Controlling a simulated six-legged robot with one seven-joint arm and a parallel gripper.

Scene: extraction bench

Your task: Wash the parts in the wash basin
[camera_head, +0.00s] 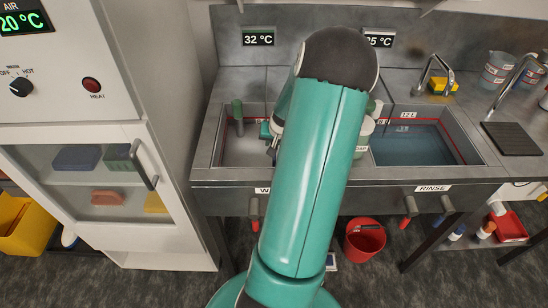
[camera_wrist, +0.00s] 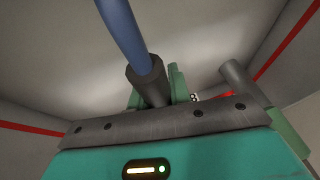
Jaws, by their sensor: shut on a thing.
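The wash basin (camera_head: 238,151) is on the left of the bench in the head view, grey inside, with a red line near its rim. Its red line and pale walls also show in the wrist view (camera_wrist: 40,129). My gripper (camera_head: 270,133) is low over the basin's right part, mostly hidden by my arm. In the wrist view my gripper (camera_wrist: 160,88) is shut around a dark grey sleeve (camera_wrist: 148,82) with a blue rod (camera_wrist: 122,28) rising from it. I cannot tell which part this is. A green-topped upright cylinder (camera_head: 237,112) stands at the basin's back left.
The rinse basin (camera_head: 412,146) on the right holds bluish water. Taps (camera_head: 431,72), a yellow sponge (camera_head: 443,85), tubs (camera_head: 497,68) and a dark mat (camera_head: 510,138) lie beyond it. A white cabinet (camera_head: 180,232) stands left; a red bucket (camera_head: 364,243) is on the floor.

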